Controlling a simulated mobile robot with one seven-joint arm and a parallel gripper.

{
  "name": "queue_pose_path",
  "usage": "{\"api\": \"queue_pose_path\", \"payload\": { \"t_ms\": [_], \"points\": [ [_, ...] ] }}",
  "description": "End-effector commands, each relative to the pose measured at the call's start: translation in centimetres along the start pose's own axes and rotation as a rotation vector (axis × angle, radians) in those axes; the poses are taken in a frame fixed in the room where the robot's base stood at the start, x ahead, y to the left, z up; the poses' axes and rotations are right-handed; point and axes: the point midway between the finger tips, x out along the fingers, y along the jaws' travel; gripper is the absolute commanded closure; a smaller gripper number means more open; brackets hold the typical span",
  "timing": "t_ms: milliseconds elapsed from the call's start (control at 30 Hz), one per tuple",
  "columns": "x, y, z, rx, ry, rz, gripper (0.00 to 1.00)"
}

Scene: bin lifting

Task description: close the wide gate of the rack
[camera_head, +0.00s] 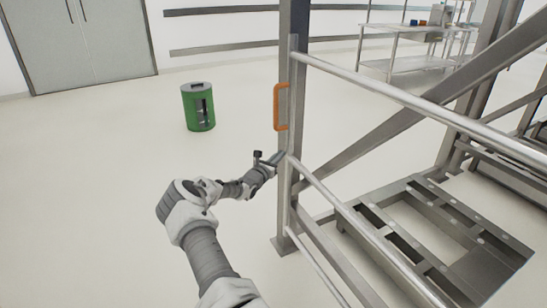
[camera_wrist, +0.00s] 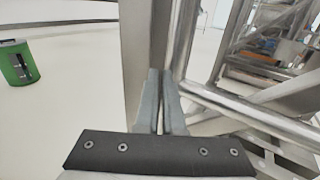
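The gate (camera_head: 400,97) is a silver tubular frame with several rails, running from its upright end tube (camera_head: 293,130) towards the lower right in the head view. An orange handle (camera_head: 281,106) shows beside that end tube, against the grey rack post (camera_head: 294,22). My gripper (camera_head: 281,157) is low beside the post and end tube, below the handle. In the wrist view its two grey fingers (camera_wrist: 160,85) are close together with a thin gap, and nothing is clearly held. The post (camera_wrist: 136,50) and a gate rail (camera_wrist: 240,108) lie just beyond. Contact cannot be told.
The rack's slotted metal platform (camera_head: 465,218) and diagonal braces (camera_head: 440,95) fill the right. A green bin (camera_head: 198,107) stands on the floor at left. A metal shelf table (camera_head: 410,64) is at the back. The floor left of the post is mostly clear.

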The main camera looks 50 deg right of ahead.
Motion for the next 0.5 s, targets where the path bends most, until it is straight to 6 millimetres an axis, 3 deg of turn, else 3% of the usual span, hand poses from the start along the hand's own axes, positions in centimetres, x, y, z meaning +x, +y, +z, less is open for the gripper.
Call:
{"api": "queue_pose_path", "payload": {
  "t_ms": [100,500],
  "points": [
    [1.12,-1.25,0.37,-0.003,-0.005,-0.016,1.0],
    [1.53,-1.37,0.62,-0.002,-0.006,-0.016,1.0]
  ]
}}
